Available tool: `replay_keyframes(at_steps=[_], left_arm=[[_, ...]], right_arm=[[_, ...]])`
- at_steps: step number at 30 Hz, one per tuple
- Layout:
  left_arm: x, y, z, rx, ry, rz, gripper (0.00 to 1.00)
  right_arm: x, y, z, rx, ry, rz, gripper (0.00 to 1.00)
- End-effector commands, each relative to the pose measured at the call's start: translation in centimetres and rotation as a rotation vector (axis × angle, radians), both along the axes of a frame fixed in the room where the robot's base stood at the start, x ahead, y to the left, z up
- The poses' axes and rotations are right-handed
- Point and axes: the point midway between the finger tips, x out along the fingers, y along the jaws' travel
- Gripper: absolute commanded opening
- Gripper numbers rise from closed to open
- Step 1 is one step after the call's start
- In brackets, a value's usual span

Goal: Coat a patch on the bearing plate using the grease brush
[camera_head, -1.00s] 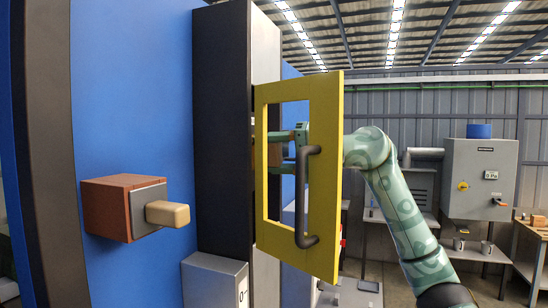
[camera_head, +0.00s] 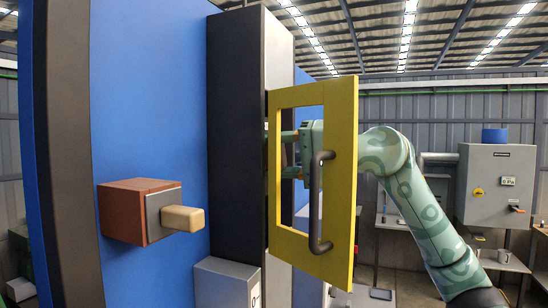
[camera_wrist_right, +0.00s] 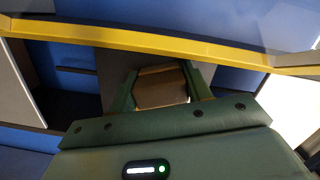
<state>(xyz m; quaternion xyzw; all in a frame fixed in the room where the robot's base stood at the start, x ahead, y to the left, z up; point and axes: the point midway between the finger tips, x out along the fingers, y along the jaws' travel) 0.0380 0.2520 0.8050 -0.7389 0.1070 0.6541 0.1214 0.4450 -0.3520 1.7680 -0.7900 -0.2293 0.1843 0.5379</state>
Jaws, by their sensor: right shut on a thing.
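My right gripper (camera_head: 289,153) shows in the head view behind the opening of a yellow frame, with its fingers pointing left. In the right wrist view my right gripper (camera_wrist_right: 160,92) is shut on a brown block-like thing (camera_wrist_right: 160,90), which sits between the two green fingers. I cannot tell whether this thing is the grease brush or part of something fixed. I cannot make out the bearing plate for certain. My left gripper is not in view.
The yellow frame (camera_head: 342,190) with a dark handle (camera_head: 315,205) stands out from a black column (camera_head: 236,140). A brown box (camera_head: 122,213) with a tan knob (camera_head: 183,218) sticks out from the blue wall (camera_head: 150,90). A grey cabinet (camera_head: 496,185) stands at the far right.

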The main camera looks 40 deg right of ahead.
Motion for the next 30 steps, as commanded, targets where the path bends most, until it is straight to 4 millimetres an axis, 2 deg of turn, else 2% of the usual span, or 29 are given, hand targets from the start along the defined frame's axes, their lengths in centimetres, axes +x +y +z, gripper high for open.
replay_keyframes(at_steps=[9, 17, 24, 30], left_arm=[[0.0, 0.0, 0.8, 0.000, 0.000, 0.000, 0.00], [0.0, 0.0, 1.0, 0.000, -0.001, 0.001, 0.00], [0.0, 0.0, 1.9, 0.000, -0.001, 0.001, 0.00], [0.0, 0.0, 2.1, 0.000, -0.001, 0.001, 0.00]], right_arm=[[1.6, -2.6, 0.0, 0.002, 0.003, -0.002, 0.31], [2.1, -3.6, -0.1, 0.001, 0.002, -0.001, 0.31], [3.1, -5.8, 0.0, 0.002, 0.003, -0.002, 0.31], [3.4, -6.6, -0.1, 0.000, 0.001, -0.001, 0.31]])
